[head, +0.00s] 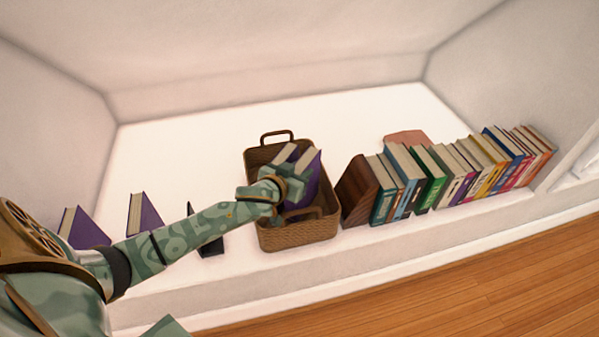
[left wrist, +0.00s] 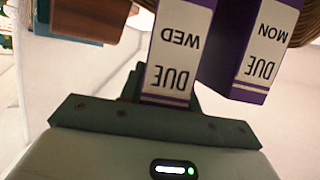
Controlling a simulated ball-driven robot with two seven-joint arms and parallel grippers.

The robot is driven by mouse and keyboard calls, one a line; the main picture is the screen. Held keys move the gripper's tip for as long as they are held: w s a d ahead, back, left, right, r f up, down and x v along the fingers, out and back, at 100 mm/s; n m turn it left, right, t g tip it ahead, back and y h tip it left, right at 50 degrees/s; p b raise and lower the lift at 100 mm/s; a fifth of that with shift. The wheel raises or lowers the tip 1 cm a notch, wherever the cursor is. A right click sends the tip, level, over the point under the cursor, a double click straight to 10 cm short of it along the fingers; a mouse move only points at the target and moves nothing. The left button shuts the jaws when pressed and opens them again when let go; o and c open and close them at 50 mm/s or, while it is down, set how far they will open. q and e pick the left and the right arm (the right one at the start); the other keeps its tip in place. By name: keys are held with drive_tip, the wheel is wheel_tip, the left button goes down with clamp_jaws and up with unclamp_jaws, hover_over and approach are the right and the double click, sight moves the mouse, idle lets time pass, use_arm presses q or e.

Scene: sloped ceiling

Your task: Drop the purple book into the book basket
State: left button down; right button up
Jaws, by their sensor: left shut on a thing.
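My left gripper (head: 284,188) is over the wicker book basket (head: 300,234), shut on a purple book (head: 309,166) with pale pages. In the left wrist view the held purple book (left wrist: 178,52) has a white "DUE WED" label, upside down. A second purple book (head: 284,154) is beside it, and its "DUE MON" label shows in the left wrist view (left wrist: 262,50). Both books are within the basket's outline. The gripper hides their lower parts, so I cannot tell whether the held one touches the basket floor. My right gripper is not in view.
Two more purple books (head: 82,230) (head: 146,214) stand at the left, with a black bookend (head: 211,243) near my arm. A wooden bookend (head: 355,192) and a row of coloured books (head: 437,178) stand close right of the basket. The white surface behind is mostly clear.

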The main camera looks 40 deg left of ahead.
use_arm(q)
drive_tip(key=shift+f, duration=0.35)
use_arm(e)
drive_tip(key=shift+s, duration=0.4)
use_arm(q)
drive_tip(key=shift+f, duration=0.15)
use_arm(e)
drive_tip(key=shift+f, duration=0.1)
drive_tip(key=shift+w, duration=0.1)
use_arm(q)
drive_tip(key=c, duration=1)
unclamp_jaws()
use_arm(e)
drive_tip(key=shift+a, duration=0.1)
